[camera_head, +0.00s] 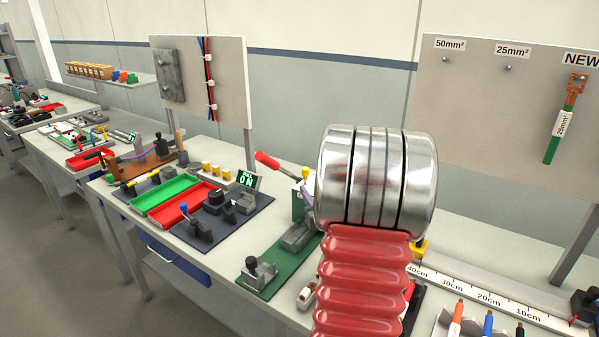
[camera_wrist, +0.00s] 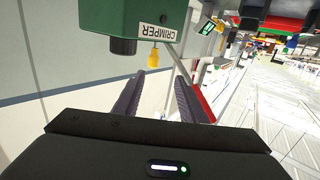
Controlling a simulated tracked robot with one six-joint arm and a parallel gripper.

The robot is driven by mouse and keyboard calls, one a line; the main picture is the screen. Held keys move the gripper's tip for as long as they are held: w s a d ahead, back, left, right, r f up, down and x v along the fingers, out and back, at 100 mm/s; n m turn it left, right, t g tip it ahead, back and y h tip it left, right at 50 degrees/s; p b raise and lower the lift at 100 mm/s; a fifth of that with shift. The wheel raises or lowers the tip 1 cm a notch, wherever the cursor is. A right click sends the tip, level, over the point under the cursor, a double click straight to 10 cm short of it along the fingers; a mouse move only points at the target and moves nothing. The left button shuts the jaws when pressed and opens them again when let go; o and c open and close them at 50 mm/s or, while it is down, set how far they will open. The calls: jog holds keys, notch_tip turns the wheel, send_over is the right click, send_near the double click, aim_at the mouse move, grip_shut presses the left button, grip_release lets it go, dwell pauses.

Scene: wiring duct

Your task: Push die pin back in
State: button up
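In the wrist view, a green box labelled CRIMPER (camera_wrist: 115,22) fills the top left, with a dark round part on its underside. A yellow pin-like piece (camera_wrist: 154,56) hangs below the label and looks like the die pin. How deep it sits cannot be told. My gripper (camera_wrist: 163,73) is open and empty, its two dark fingers pointing toward the yellow piece, apparently short of it. In the head view, my arm hides the gripper and most of the crimper area; a bit of yellow (camera_head: 420,248) shows just right of the arm.
In the head view, a red-handled lever (camera_head: 267,160) and a green base plate (camera_head: 258,277) lie left of my arm. A green tray (camera_head: 166,195) and a red tray (camera_head: 184,204) stand further left. A ruler strip (camera_head: 490,299) and colored pens lie at the right.

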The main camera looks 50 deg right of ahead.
aim_at(307, 173)
jog(key=shift+s+d+f, duration=0.2)
jog(key=shift+s+d, duration=0.35)
jog(key=shift+s, duration=0.1)
jog(key=shift+w, duration=0.1)
jog(key=x, duration=1.3)
jog(key=shift+w+d+r, duration=0.2)
jog(key=shift+w+d, duration=0.05)
grip_shut()
